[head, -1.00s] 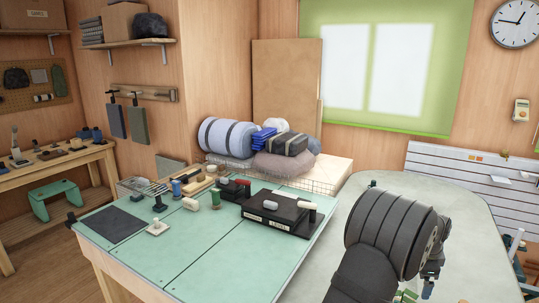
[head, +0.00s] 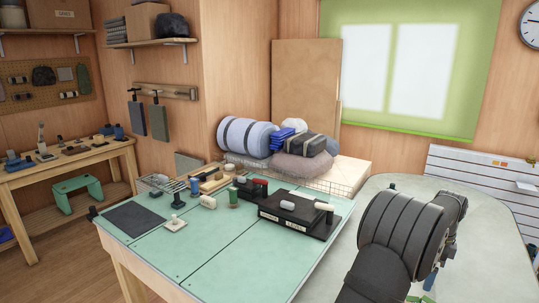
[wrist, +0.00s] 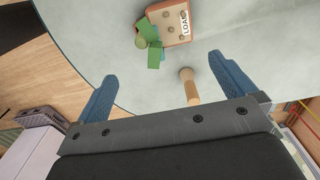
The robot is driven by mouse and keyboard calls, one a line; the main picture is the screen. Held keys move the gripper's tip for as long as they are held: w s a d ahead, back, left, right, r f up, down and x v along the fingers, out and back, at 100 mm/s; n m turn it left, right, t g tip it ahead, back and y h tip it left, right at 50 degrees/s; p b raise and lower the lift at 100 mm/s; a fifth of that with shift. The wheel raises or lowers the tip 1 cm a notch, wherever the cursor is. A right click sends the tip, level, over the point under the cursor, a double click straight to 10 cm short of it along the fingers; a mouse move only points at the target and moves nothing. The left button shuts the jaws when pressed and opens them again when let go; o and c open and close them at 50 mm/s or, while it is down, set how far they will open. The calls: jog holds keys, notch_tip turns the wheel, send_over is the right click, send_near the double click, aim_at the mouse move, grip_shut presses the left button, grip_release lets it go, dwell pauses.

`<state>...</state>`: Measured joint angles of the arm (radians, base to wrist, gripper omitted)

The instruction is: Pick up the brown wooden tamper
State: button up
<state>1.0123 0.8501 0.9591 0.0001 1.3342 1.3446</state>
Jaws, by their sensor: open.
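A light brown wooden peg-like piece (wrist: 189,88), which looks like the tamper, stands on the pale rounded table (wrist: 90,22) in the wrist view. The piece is nearer the right finger and appears apart from both.
An orange-brown box (wrist: 160,12) marked "LOAD" with green pieces (wrist: 148,45) lies beyond the fingers. In the head view a green-topped bench (head: 200,260) to the left holds a black block (head: 290,225) and several small tools. Bare tabletop surrounds the wooden piece.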

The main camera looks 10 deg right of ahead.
jog(key=shift+c, duration=0.2)
jog(key=c, duration=0.9)
jog(key=s+d+f+n+t+h, duration=0.1)
jog(key=s+d+n+h, duration=0.3)
jog(key=s+d+n, duration=0.7)
jog(key=shift+n, duration=0.5)
jog(key=shift+x, duration=8.6)
